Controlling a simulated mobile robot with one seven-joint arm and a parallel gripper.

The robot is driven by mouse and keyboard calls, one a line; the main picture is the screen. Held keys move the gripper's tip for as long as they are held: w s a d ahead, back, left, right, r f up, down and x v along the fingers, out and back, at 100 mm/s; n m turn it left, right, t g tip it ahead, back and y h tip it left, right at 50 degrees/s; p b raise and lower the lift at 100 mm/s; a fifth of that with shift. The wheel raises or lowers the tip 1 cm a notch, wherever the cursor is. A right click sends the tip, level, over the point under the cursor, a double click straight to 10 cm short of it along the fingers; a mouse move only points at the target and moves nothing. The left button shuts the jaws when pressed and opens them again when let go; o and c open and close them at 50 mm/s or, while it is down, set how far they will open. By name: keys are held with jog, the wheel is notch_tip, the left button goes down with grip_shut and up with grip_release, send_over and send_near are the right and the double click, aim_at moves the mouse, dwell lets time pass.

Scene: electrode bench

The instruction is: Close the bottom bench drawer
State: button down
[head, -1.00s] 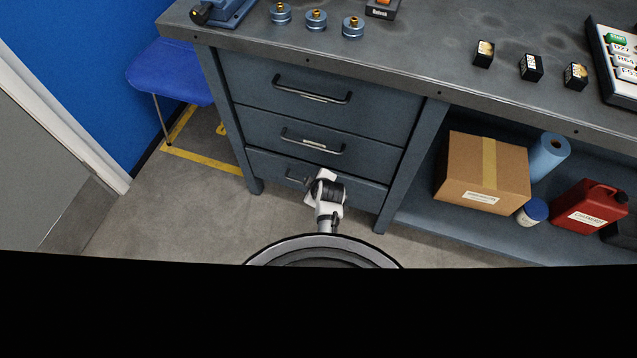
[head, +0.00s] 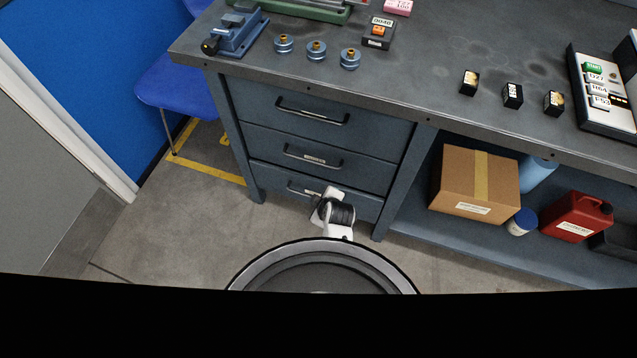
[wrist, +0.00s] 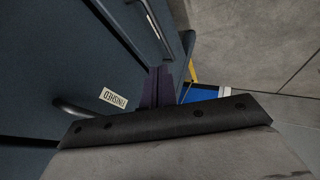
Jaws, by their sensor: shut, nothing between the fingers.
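The bottom bench drawer (head: 355,205) is the lowest of three blue-grey drawers. Its front looks flush or nearly flush with the cabinet in the head view; a small gap cannot be ruled out. Its handle (head: 300,189) is partly hidden by my white and black wrist. In the wrist view a drawer front (wrist: 40,60) with a labelled handle (wrist: 75,108) fills the left side. My gripper (wrist: 160,75) has its dark fingers together, empty, close to the drawer fronts. In the head view the fingertips are hidden behind my wrist. Contact cannot be told.
The middle drawer (head: 265,142) and top drawer (head: 375,125) look shut. A blue chair (head: 178,92) stands left of the bench. The right-hand shelf holds a cardboard box (head: 450,185) and a red can (head: 575,218). The floor (head: 170,220) at front left is clear.

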jog(key=w+f+b, duration=0.8)
jog(key=w+b, duration=0.1)
jog(key=b, duration=0.2)
jog(key=shift+w+a, duration=0.2)
jog(key=shift+a, duration=0.2)
jog(key=shift+w+d+r+b, duration=0.1)
jog(key=shift+w+d+b, duration=0.15)
jog(key=shift+w, duration=0.35)
jog(key=shift+w+d+r+b, duration=0.1)
jog(key=shift+w+b, duration=0.15)
jog(key=shift+w, duration=0.35)
